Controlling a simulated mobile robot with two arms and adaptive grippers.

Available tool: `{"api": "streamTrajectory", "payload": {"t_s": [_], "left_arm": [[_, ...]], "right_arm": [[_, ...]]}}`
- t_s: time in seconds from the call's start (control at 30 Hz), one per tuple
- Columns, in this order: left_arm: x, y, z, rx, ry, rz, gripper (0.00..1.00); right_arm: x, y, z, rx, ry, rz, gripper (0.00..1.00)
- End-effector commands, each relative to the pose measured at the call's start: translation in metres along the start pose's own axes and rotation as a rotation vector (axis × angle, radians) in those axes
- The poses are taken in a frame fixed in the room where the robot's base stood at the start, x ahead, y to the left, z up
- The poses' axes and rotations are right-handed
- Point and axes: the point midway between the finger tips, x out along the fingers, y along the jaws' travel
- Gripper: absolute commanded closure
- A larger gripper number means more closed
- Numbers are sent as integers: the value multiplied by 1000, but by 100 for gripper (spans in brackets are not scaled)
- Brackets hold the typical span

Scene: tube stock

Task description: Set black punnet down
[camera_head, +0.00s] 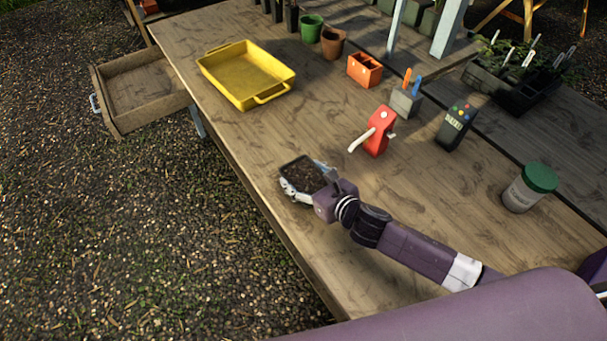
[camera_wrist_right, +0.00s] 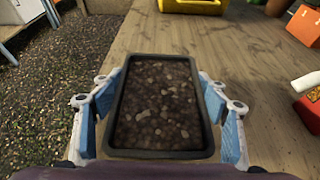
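The black punnet (camera_head: 301,175) is a small dark rectangular tray filled with brown soil, near the left edge of the wooden table (camera_head: 262,140). My right gripper (camera_head: 309,184) has its fingers on two opposite sides of the punnet. In the right wrist view the punnet (camera_wrist_right: 160,105) sits between the blue-padded fingers (camera_wrist_right: 162,112), which press against its side walls. I cannot tell whether its base touches the table. My left gripper does not show.
A yellow tray (camera_head: 246,72) lies further back. A red device with a pale handle (camera_head: 377,131), a dark keypad device (camera_head: 456,126) and a green-lidded jar (camera_head: 530,188) stand to the right. An open wooden drawer (camera_head: 140,88) juts out left. The table around the punnet is clear.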

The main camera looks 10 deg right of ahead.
Motion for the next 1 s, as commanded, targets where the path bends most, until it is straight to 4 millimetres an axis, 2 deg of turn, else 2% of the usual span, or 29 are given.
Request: {"api": "streamTrajectory", "payload": {"t_s": [0.03,0.1,0.47,0.67,1.0], "left_arm": [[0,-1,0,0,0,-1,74],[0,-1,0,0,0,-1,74],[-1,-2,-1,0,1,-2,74],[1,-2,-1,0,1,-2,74],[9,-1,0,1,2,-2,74]], "right_arm": [[0,0,0,0,0,0,24],[0,0,0,0,0,0,18],[-4,0,2,0,0,0,18],[-31,0,1,-3,1,0,18],[-98,0,0,-1,2,1,18]]}}
